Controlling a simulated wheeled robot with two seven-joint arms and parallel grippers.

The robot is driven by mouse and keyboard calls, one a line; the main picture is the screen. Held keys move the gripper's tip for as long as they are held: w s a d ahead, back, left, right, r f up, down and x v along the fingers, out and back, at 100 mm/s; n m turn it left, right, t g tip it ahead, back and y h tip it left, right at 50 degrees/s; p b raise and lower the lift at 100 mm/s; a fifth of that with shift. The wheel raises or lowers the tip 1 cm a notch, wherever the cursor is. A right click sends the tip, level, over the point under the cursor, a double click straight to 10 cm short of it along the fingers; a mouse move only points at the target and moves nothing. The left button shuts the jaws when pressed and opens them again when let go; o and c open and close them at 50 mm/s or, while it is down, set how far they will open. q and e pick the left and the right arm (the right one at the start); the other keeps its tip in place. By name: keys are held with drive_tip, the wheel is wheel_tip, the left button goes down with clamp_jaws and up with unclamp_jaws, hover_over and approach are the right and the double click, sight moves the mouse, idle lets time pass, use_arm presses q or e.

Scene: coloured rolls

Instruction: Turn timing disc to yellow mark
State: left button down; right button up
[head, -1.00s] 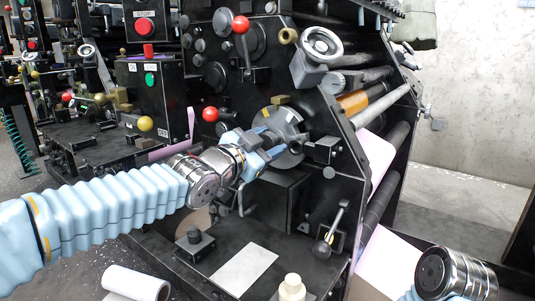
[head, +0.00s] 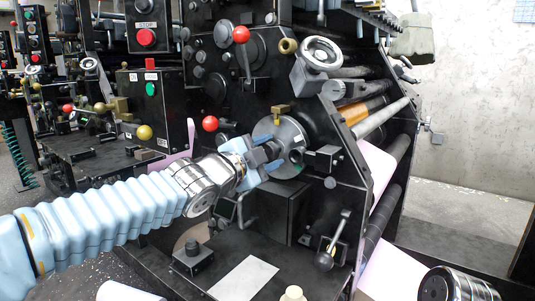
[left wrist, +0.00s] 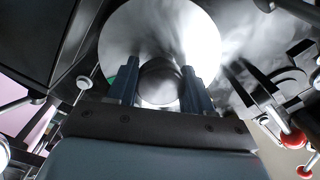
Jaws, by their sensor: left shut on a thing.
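The timing disc (head: 287,131) is a grey round plate on the black machine front, in the middle of the head view. A brass-yellow block (head: 281,113) sits at its top edge. A small green patch shows by its lower right edge. My left gripper (head: 265,158) reaches in from the left at the disc's face, shut on the dark round hub. In the left wrist view the bright disc (left wrist: 165,25) fills the top, and the hub (left wrist: 160,82) sits between the two fingers. The fingers and hub hide part of the disc. My right gripper is out of view.
A handwheel (head: 321,52) is above right. A lever (head: 335,242) and a flat shelf with a white sheet (head: 243,277) lie below. A black block (head: 322,158) juts out right of the disc.

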use_arm(q)
drive_tip(key=c, duration=0.7)
unclamp_jaws()
drive_tip(key=shift+s+a, duration=0.2)
drive_tip(key=p+v, duration=0.4)
drive_tip(key=v, duration=0.9)
drive_tip(key=shift+s, duration=0.15)
